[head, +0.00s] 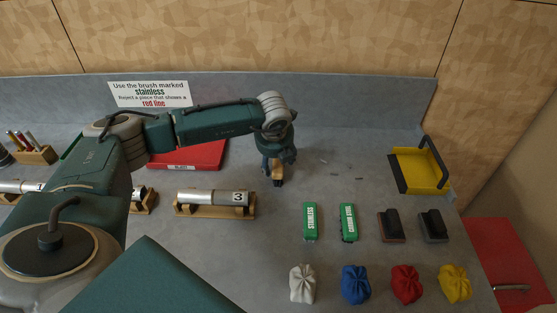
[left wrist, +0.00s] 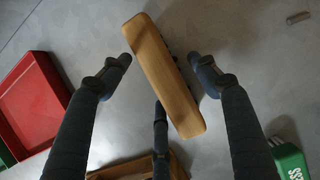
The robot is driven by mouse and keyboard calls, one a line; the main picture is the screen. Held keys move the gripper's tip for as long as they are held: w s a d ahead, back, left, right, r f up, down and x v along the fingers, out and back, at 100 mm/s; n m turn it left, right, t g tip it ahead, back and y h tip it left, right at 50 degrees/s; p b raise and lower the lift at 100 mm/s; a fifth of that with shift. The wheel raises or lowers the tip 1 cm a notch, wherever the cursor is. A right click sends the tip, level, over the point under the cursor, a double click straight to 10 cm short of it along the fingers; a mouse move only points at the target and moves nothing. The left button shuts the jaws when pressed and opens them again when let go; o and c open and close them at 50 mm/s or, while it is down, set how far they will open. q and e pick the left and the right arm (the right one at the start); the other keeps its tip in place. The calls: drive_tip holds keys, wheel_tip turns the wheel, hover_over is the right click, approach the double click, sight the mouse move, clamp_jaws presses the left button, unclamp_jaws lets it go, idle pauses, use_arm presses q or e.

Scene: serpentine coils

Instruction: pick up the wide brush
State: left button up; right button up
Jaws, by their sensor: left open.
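The wide brush (left wrist: 163,75) has a long, light wooden back with a little dark bristle showing along its right side in the left wrist view. It lies slanted on the grey bench. In the head view only a small wooden part of the brush (head: 277,171) shows under my left gripper (head: 274,176). The left gripper, also in the left wrist view (left wrist: 160,62), is open and pointing down over the brush. Two fingers are on either side of the brush and a third is near its lower edge. I cannot tell whether any finger touches it. My right gripper is not in view.
A red tray (head: 190,156) and a metal cylinder on a wooden stand (head: 216,211) marked 3 are to the left. Two green brushes (head: 310,222), two dark blocks (head: 391,226) and several small bags (head: 356,285) are at right. A yellow tray (head: 421,171) stands behind them.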

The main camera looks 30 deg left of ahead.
use_arm(q)
drive_tip(key=shift+c, duration=0.2)
drive_tip(key=c, duration=1.2)
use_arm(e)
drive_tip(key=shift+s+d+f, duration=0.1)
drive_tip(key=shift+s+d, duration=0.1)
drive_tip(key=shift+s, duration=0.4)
use_arm(q)
drive_tip(key=shift+r, duration=0.15)
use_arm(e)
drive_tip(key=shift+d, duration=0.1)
